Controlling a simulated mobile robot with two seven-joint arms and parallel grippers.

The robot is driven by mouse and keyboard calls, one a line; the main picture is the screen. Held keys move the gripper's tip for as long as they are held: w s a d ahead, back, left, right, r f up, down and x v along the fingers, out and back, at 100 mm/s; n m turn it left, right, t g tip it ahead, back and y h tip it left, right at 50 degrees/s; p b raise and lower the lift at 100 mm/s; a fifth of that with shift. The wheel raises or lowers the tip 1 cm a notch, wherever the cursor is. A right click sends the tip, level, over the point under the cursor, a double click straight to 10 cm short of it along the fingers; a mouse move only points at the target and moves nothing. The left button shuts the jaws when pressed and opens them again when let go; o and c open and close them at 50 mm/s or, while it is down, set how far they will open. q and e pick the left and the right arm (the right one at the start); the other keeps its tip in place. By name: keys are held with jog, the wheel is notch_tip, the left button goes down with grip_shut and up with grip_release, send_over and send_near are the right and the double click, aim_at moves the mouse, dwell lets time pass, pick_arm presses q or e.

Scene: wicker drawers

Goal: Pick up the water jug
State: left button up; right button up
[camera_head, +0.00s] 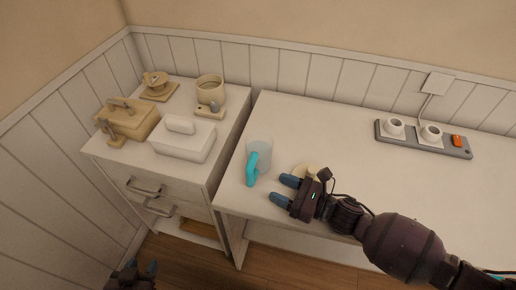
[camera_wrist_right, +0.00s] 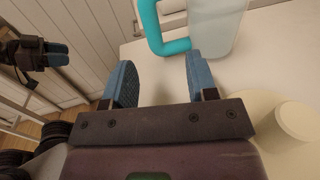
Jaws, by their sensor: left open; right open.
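The water jug (camera_head: 262,155) is a clear, pale-blue vessel with a turquoise handle (camera_head: 252,170), standing upright near the left front of the white table. My right gripper (camera_head: 281,189) is open and empty, just right of and in front of the jug, with its blue fingers pointing toward the handle. In the right wrist view the jug (camera_wrist_right: 217,25) and its handle lie beyond the fingertips of the right gripper (camera_wrist_right: 160,75), apart from them. My left gripper (camera_head: 141,270) is low at the bottom left of the head view, away from the jug. It also shows in the right wrist view (camera_wrist_right: 62,54).
A cream round lidded item (camera_head: 306,170) sits beside my right gripper, partly hidden by it. A drawer cabinet (camera_head: 130,165) with a white box (camera_head: 184,142), a tan box (camera_head: 128,119) and a canister (camera_head: 210,90) stands at left. The table's middle is clear.

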jog(key=x, duration=1)
jog(key=shift+s+a+r, duration=0.1)
jog(key=shift+s+a, duration=0.15)
jog(key=shift+a, duration=0.25)
grip_shut()
